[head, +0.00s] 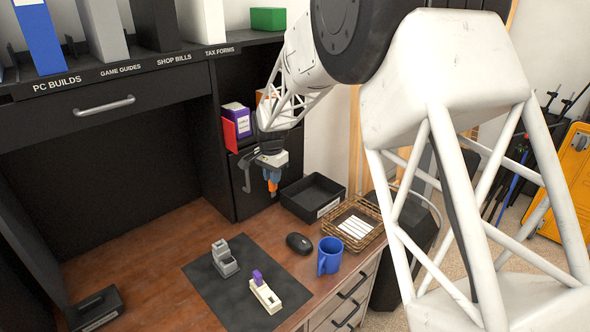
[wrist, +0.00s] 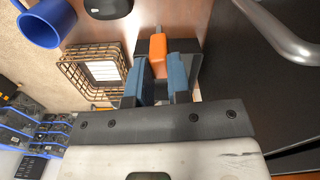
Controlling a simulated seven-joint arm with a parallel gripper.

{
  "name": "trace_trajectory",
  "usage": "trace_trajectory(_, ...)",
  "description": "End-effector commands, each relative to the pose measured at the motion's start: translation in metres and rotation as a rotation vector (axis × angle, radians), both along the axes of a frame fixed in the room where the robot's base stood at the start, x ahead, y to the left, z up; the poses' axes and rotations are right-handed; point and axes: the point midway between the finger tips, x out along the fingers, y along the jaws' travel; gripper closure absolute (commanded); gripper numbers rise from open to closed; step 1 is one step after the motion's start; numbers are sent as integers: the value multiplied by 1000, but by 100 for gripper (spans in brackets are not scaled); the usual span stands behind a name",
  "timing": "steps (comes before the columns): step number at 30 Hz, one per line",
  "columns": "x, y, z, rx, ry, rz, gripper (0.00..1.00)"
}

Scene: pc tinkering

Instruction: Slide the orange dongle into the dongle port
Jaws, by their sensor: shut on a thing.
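The orange dongle (wrist: 157,47) is between the blue fingertips of my gripper (wrist: 160,66), with its end sticking out past them in the wrist view. In the head view my gripper (head: 271,177) hangs above the back of the desk with the orange dongle (head: 271,187) pointing down, apart from the surface. On the dark mat (head: 233,308) stand a grey stepped block with an opening (head: 225,260) and a cream-white block (head: 267,298) with a purple piece (head: 257,277) upright at its far end. I cannot tell which of them is the dongle port.
A black tray (head: 314,197), a wicker basket (head: 366,208) with white items, a black mouse (head: 299,243) and a blue mug (head: 329,256) stand right of the mat. The black cabinet (head: 225,174) is close behind my gripper. The desk left of the mat is mostly clear.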

Motion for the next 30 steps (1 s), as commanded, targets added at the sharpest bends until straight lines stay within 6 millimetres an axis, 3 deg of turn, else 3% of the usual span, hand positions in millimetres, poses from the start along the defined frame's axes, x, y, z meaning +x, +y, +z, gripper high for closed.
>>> trace_trajectory(6, -41, 50, 2, 0, 0, -47, 100)
trace_trajectory(18, -118, 122, 5, 0, 0, -140, 100)
trace_trajectory(24, -148, 145, 6, 0, 0, -178, 100)
trace_trajectory(30, -161, 154, 6, 0, 0, -195, 100)
